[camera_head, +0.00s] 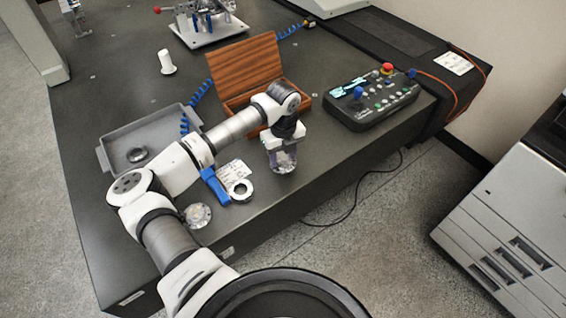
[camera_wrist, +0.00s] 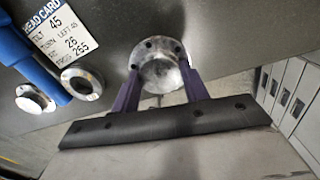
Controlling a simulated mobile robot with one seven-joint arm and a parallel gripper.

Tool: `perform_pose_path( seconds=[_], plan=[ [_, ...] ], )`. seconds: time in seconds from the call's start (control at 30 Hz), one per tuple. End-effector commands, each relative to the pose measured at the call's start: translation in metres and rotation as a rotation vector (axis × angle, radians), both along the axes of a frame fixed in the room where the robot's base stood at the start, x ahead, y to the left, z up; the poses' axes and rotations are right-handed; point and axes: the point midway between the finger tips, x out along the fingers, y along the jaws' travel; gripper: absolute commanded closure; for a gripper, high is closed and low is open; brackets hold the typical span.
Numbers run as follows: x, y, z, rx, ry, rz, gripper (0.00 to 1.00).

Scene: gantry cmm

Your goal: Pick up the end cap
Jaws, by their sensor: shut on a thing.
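The end cap is a round grey metal piece with a flange and small bolt holes. It sits between the two purple fingers of my gripper (camera_wrist: 162,88) in the wrist view, where the end cap (camera_wrist: 160,72) is gripped from both sides. In the head view my gripper (camera_head: 283,157) points down near the front edge of the dark table, right of the white card. The end cap (camera_head: 284,169) shows only partly under it there. I cannot tell whether it touches the table.
A metal ring (camera_head: 240,189), a blue tool (camera_head: 215,186), a card (camera_head: 232,171) and a flanged disc (camera_head: 198,215) lie left of my gripper. A grey tray (camera_head: 104,160) holds a dark disc. An open wooden box (camera_head: 243,67) stands behind; a control pendant (camera_head: 372,103) is at right.

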Motion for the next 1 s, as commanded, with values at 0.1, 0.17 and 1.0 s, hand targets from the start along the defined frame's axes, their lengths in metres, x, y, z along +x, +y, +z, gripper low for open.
perform_pose_path(
  seconds=[0.1,0.17,1.0],
  plan=[
    [0.002,0.001,0.03,0.003,-0.008,-0.001,0.84],
    [0.002,0.0,0.048,0.003,-0.008,-0.001,0.84],
    [0.004,0.005,0.163,0.001,-0.002,-0.007,0.84]
  ],
)
